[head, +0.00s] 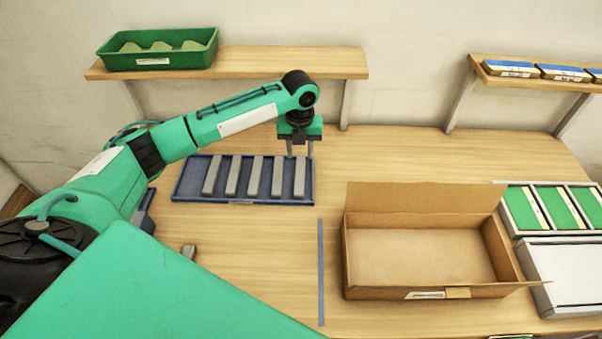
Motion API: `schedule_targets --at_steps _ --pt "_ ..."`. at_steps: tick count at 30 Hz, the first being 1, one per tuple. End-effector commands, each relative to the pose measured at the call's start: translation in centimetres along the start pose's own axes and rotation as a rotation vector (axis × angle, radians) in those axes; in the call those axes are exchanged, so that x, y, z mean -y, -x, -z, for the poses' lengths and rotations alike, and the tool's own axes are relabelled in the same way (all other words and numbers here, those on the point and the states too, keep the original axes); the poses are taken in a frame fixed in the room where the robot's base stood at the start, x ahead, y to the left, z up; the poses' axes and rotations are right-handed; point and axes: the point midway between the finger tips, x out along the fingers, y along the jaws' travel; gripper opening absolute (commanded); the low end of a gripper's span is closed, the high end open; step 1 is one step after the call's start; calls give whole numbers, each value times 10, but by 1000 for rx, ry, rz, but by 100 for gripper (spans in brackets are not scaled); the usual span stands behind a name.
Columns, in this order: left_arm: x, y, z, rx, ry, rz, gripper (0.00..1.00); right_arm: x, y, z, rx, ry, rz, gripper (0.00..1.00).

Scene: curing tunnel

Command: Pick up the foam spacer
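Several grey bars, which look like foam spacers, lie side by side in a shallow blue tray (178,196) on the table. My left gripper (300,155) points down at the tray's back right corner, above the far end of the rightmost grey bar (299,179). Its two fingers are apart, with nothing visible held between them. I cannot tell whether the fingers touch the bar or the tray. Another small grey piece (188,252) lies on the table nearer to me, partly hidden by my body. My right gripper is not in view.
An open cardboard box (420,256) stands right of a blue tape line (321,270). Green-and-white panels (548,208) and a white-topped box (568,272) are at the right. A green bin (158,50) sits on the back shelf (290,62).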

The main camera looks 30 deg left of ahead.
Motion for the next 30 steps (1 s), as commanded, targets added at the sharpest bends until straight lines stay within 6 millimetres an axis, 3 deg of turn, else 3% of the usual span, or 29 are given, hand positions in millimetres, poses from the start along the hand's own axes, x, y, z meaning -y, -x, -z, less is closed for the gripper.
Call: schedule_targets --at_steps 4,13,21,30 --pt "0 -24 0 -2 2 -1 38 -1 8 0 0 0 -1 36" --pt "0 -48 1 -3 1 -2 38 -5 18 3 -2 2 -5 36" --pt "-1 -85 2 -1 1 -1 38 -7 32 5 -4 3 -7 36" --pt "-1 -90 2 1 0 0 36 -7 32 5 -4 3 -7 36"
